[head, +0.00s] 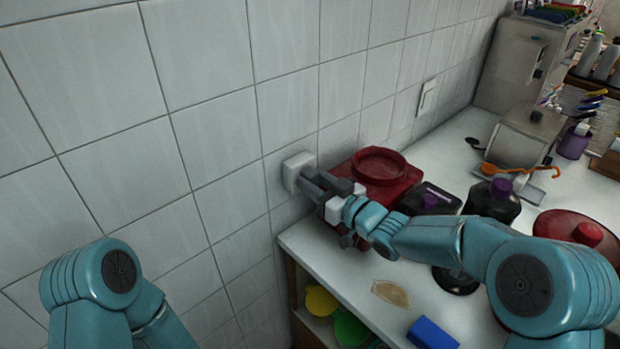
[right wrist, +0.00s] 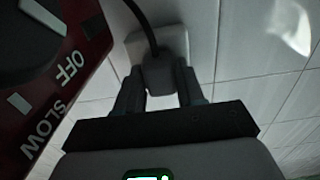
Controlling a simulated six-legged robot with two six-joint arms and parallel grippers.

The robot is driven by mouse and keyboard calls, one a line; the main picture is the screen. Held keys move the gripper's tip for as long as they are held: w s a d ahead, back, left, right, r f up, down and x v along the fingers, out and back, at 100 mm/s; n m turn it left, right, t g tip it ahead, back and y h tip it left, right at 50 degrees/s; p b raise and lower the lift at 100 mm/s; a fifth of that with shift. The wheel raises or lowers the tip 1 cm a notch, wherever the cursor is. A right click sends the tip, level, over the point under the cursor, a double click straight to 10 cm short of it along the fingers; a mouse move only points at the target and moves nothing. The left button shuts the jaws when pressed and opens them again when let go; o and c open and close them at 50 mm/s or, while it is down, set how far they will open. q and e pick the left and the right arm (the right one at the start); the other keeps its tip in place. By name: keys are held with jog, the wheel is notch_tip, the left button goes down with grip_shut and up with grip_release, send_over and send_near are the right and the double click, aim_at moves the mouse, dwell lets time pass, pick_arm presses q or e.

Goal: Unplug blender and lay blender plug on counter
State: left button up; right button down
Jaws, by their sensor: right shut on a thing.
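The white wall outlet (head: 291,170) is on the tiled wall just left of the counter. My right gripper (head: 311,181) reaches to it in the head view. In the right wrist view, the dark blender plug (right wrist: 160,76) with its black cord sits against the outlet plate (right wrist: 176,42). My right gripper's fingers (right wrist: 160,88) stand on both sides of the plug, shut on it. The red blender base (right wrist: 65,85), with OFF and SLOW labels, is close on the left of that view; it also shows in the head view (head: 400,182). My left gripper is out of view.
The white counter (head: 345,275) has some clear room at its front left. A blue block (head: 432,334), a tan flat item (head: 391,293), dark jars with purple tops (head: 492,203) and a red lid (head: 567,230) are on it. Shelves with colored items are below.

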aim_at(315, 182)
jog(key=shift+d+f, duration=0.1)
jog(key=shift+s+d, duration=0.45)
jog(key=shift+s, duration=0.1)
jog(key=shift+s+d+b, duration=0.15)
jog(key=shift+b, duration=0.2)
jog(key=b+v, duration=0.1)
jog(key=v, duration=0.3)
dwell(0.4)
jog(key=s+g+h+p, duration=0.1)
jog(key=p, duration=0.5)
jog(key=s+d+g+h+p, duration=0.1)
jog(key=g+h+p, duration=0.1)
jog(key=p, duration=0.4)
jog(key=s+g+h+p, duration=0.1)
jog(key=p, duration=0.4)
jog(key=shift+d+g+h+p, duration=0.25)
jog(key=shift+g+h+p, duration=0.15)
